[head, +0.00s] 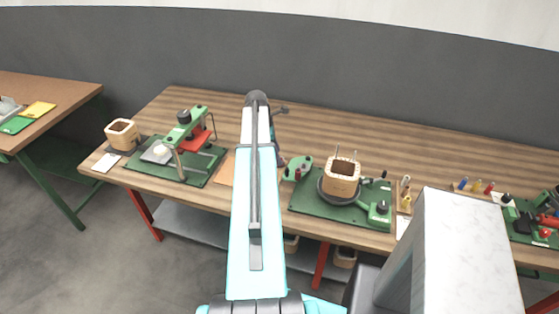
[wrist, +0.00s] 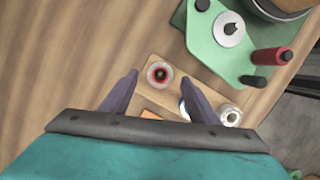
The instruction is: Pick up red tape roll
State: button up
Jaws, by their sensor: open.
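The red tape roll (wrist: 158,74), a small ring with a red inside and a pale rim, lies at one end of a light wooden board (wrist: 158,96) in the wrist view. My gripper (wrist: 159,77) is open and empty, with its two dark fingers on either side of the roll in the picture. I cannot tell how far above the roll the fingertips are. In the head view my own arm hides the roll and the gripper.
A second, pale roll (wrist: 231,115) lies on the board, partly near the right finger. A green fixture (wrist: 234,52) with a red cylinder (wrist: 271,57) stands close at the upper right. A coil station (head: 340,180) stands right of my arm. Bare tabletop lies left in the wrist view.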

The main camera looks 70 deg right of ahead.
jog(key=shift+p+x, duration=0.3)
jog(key=shift+x, duration=0.95)
jog(key=c, duration=1.1)
jog(key=shift+r, duration=0.2)
jog(key=shift+r+b, duration=1.05)
jog(key=shift+r, duration=0.45)
jog(key=w+a+b, duration=0.1)
jog(key=a, duration=0.3)
jog(key=a+r+b, duration=0.1)
jog(key=a, duration=0.4)
jog(key=w+a+b, duration=0.1)
jog(key=a+b, duration=0.1)
jog(key=a, duration=0.3)
jog(key=shift+w+a+r, duration=0.15)
jog(key=shift+w+a, duration=0.05)
jog(key=shift+w, duration=0.1)
jog(key=shift+w+a+r, duration=0.15)
jog(key=shift+a, duration=0.5)
